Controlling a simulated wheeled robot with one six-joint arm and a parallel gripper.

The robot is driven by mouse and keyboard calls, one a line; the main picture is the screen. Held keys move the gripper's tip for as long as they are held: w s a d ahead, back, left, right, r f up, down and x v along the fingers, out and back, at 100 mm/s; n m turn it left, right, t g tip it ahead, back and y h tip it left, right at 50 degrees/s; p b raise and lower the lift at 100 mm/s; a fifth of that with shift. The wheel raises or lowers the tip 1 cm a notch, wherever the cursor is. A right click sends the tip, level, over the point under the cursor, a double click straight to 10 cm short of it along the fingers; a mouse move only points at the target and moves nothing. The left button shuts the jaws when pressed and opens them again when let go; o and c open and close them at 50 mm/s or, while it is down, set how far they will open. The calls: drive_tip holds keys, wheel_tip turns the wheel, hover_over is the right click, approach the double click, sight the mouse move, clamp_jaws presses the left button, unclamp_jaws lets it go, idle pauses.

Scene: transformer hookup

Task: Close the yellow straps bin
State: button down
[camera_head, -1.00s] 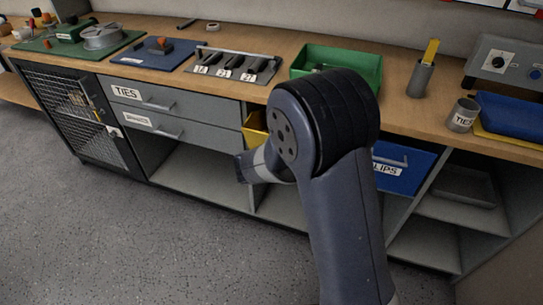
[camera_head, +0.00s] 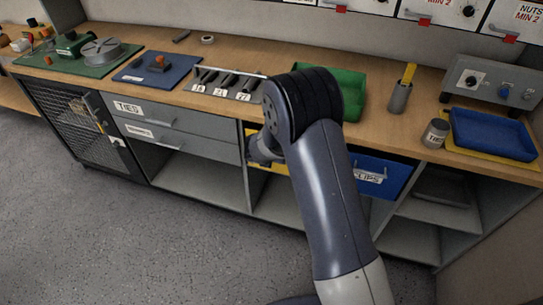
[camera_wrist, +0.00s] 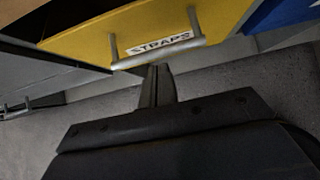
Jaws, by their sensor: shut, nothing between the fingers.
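The yellow straps bin (camera_wrist: 85,42) fills the top of the wrist view, with a grey bar handle and a white STRAPS label (camera_wrist: 160,46) on its front. In the head view the bin (camera_head: 258,163) shows only in part under the worktop; my arm hides the rest. My gripper (camera_wrist: 158,72) is shut and empty, its fingertips just below the handle in the wrist view. I cannot tell whether they touch it. In the head view my arm hides the fingertips. How far the bin stands out is hard to tell.
The blue CLIPS bin (camera_head: 385,176) is right of the yellow bin. Grey drawers (camera_head: 180,143) are to the left. The worktop (camera_head: 290,52) above carries a green tray (camera_head: 345,88) and a blue tray (camera_head: 492,136). The grey floor (camera_head: 130,245) in front is clear.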

drive_tip(key=shift+w+d+r+p, duration=0.15)
drive_tip(key=shift+w+r+p, duration=0.2)
drive_tip(key=shift+w, duration=0.1)
